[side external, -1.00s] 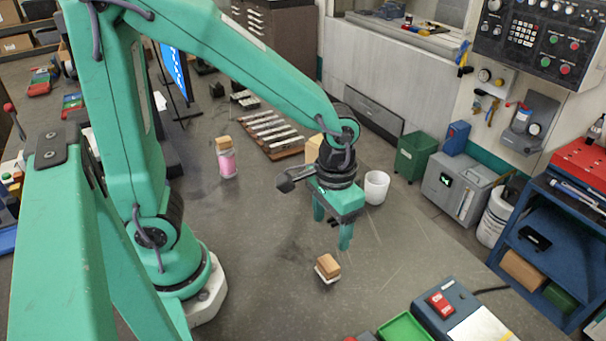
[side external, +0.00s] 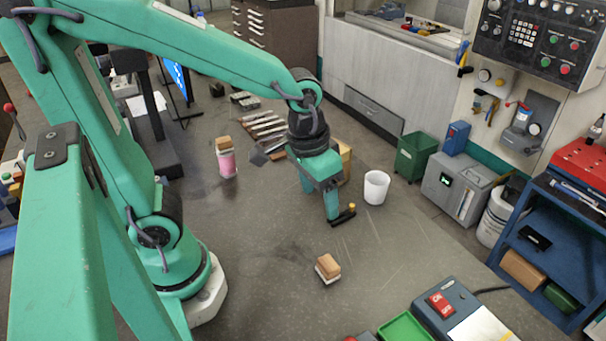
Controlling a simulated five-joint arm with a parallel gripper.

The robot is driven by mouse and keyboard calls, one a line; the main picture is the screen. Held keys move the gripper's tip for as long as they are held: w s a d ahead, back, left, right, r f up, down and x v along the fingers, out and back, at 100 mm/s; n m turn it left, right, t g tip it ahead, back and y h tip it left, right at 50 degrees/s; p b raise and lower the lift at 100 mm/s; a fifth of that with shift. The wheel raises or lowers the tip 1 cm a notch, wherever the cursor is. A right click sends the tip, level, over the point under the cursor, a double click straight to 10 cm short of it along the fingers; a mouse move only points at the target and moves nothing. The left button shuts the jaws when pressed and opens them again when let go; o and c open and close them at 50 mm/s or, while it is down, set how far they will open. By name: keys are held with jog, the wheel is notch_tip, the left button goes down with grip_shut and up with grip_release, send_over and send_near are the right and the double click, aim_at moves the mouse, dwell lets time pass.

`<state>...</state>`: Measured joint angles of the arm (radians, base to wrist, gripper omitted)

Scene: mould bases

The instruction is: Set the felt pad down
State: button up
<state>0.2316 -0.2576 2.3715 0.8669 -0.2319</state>
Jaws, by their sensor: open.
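A small block with a tan wooden top and a white underside, which looks like the felt pad (side external: 327,268), rests on the grey work surface (side external: 400,255). It stands free, with nothing touching it. My gripper (side external: 319,202) is behind it in the picture, fingers pointing down, open and with nothing seen between the fingers. A clear gap separates the fingers from the block. The far side of my gripper is partly hidden.
A dark tool with an orange end (side external: 344,214) shows beside my right fingertip. A white cup (side external: 376,187) stands to the right, a pink jar (side external: 227,164) to the left. A tan block (side external: 345,160) is partly hidden behind my gripper. Surface around the pad is clear.

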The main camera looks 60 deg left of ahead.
jog(key=s+a+r+t, duration=0.3)
jog(key=s+a+r, duration=0.1)
jog(key=a+r, duration=0.2)
jog(key=shift+s+a+r+t, duration=0.2)
jog(key=shift+s+r+t, duration=0.2)
jog(key=shift+r, duration=0.2)
